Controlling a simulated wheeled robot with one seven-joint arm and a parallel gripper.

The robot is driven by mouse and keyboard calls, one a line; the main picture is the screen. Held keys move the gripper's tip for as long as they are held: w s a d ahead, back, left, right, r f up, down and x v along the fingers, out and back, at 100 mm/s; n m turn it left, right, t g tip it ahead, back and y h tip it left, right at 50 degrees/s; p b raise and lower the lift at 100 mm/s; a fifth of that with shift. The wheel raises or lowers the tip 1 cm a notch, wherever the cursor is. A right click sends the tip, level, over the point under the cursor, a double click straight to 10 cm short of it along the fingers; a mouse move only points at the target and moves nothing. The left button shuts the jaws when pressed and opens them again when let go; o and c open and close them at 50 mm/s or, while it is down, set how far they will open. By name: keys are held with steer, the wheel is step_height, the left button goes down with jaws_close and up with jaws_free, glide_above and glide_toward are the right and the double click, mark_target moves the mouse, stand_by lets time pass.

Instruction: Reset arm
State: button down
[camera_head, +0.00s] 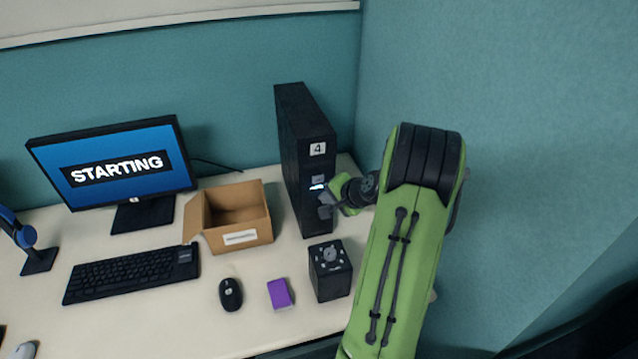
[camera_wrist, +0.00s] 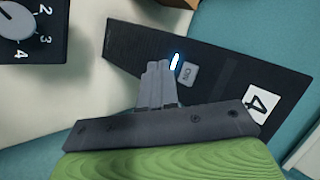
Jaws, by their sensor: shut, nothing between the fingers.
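My green arm rises on the right of the head view and bends left. My gripper (camera_head: 325,204) is at the front face of a black computer tower (camera_head: 303,136) marked 4. In the wrist view my gripper (camera_wrist: 158,68) has its fingers together with nothing between them. They point at the tower (camera_wrist: 215,62) beside a grey ON button (camera_wrist: 187,75) and a lit white-blue light (camera_wrist: 175,61). I cannot tell whether the fingertips touch the tower. The monitor (camera_head: 119,167) shows STARTING on a blue screen.
On the desk are an open cardboard box (camera_head: 240,238), a black dial box (camera_head: 331,277), a purple block (camera_head: 280,294), a mouse (camera_head: 230,294) and a keyboard (camera_head: 130,275). Teal partition walls (camera_head: 220,85) stand behind and to the right. Bare desk (camera_head: 180,320) shows at the front.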

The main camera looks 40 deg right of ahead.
steer(key=shift+s+a+b, duration=0.2)
steer(key=shift+s+a, duration=0.1)
steer(key=shift+s, duration=0.3)
steer(key=shift+s+a+b, duration=0.15)
steer(key=shift+s+a, duration=0.15)
steer(key=shift+s, duration=0.3)
steer(key=a+r+n+g, duration=0.1)
steer(key=a+r+n, duration=0.2)
steer(key=a, duration=0.4)
steer(key=a+r+n+g+y, duration=0.1)
steer(key=a+r+n, duration=0.25)
steer(key=a, duration=0.35)
steer(key=a+r+n+g, duration=0.1)
steer(key=a+r+n, duration=0.2)
steer(key=a, duration=0.4)
steer(key=s+a+r+n, duration=0.2)
steer(key=s+a, duration=0.3)
steer(key=s, duration=0.3)
steer(key=s+a+r+n+g, duration=0.1)
steer(key=s+a+r+n, duration=0.1)
steer(key=s+a+n, duration=0.3)
steer(key=s, duration=0.4)
steer(key=shift+r+p, duration=0.15)
steer(key=shift+p, duration=0.25)
steer(key=shift+s, duration=0.1)
